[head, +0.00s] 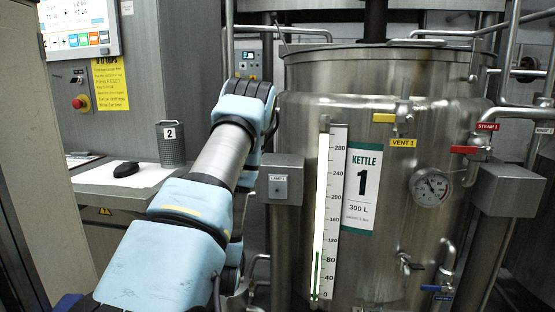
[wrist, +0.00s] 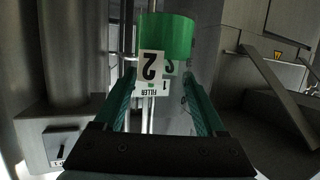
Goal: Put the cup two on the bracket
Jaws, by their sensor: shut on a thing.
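I cannot make out a bracket in either view. A dark grey canister (head: 172,150) with a 2 tag stands on the ledge at the left.
A steel kettle (head: 300,130) marked 1 fills the right, with a gauge (head: 432,187), valves and pipes. A grey switch box (head: 280,180) is close to my arm; it also shows in the wrist view (wrist: 60,143).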

